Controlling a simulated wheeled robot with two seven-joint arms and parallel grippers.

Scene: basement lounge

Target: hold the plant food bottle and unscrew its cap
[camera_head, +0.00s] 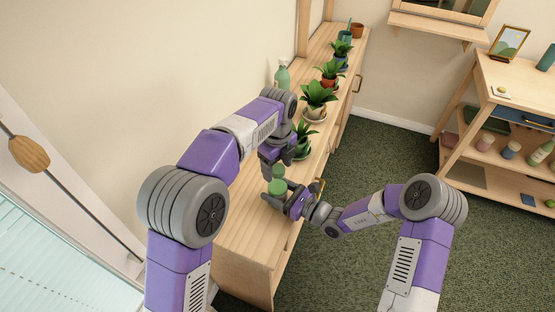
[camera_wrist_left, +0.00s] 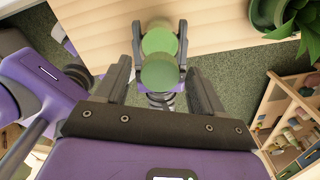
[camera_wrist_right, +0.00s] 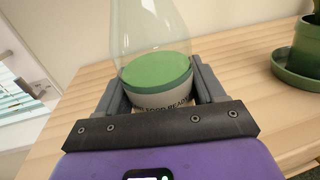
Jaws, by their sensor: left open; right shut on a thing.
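The plant food bottle (camera_head: 278,187) is green and stands upright at the near end of the wooden shelf top. My right gripper (camera_head: 282,198) is shut on its body; the right wrist view shows its pale label (camera_wrist_right: 165,100) between the fingers and its clear upper part above. My left gripper (camera_head: 273,163) is open just above the bottle, pointing down. In the left wrist view, the round green top (camera_wrist_left: 160,73) of the bottle lies between the open fingers, seen from above. I cannot tell whether the fingers surround the cap or are still above it.
A potted plant (camera_head: 302,140) on a green saucer stands close behind my left gripper. More potted plants and a green spray bottle (camera_head: 282,75) line the shelf top (camera_head: 245,228) farther back. A wooden shelf unit (camera_head: 490,110) stands at the right, across open green carpet.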

